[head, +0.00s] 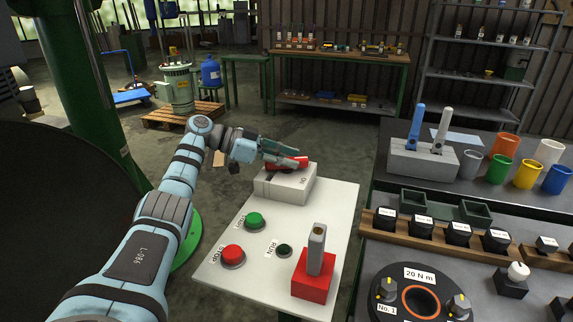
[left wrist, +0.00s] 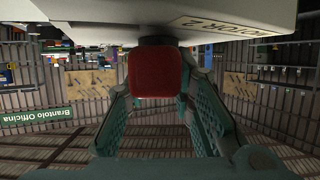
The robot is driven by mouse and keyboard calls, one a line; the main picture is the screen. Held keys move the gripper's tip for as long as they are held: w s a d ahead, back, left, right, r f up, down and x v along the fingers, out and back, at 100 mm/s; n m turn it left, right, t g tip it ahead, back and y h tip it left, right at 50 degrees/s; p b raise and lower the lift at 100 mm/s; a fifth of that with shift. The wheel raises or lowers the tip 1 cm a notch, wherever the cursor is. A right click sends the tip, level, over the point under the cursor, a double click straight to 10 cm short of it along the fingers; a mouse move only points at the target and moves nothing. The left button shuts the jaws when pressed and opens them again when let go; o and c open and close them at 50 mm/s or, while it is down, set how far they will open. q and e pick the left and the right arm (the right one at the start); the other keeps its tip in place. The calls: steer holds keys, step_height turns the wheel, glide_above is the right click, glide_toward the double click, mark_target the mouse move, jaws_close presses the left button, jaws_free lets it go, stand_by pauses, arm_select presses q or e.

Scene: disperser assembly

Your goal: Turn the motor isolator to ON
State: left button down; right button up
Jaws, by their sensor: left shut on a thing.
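The motor isolator is a light grey box (head: 287,184) at the far end of the white panel. Its red handle (head: 290,163) sits on top of the box. My left gripper (head: 283,158) is at the handle, with its fingers shut on it. In the left wrist view the red handle (left wrist: 156,73) stands between the two green fingers, below a dark round shaft. A label on the box (left wrist: 205,20) is partly readable there. I cannot make out the ON or OFF marking. My right gripper is not in view.
The white panel (head: 335,225) also carries a green button (head: 254,220), a red stop button (head: 232,255), a small dark RUN lamp (head: 284,250) and a red block with a grey lever (head: 313,275). A dark bench (head: 400,180) with cups and labelled parts stands to the right.

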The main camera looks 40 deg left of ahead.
arm_select(q)
steer(key=shift+s+f+g, duration=0.1)
steer(key=shift+f+g, duration=0.2)
steer(key=c, duration=1.4)
jaws_free()
steer(key=shift+d, duration=0.1)
steer(key=shift+r, duration=0.1)
steer(key=v, duration=0.7)
steer(key=shift+a, duration=0.3)
steer(key=shift+s, duration=0.1)
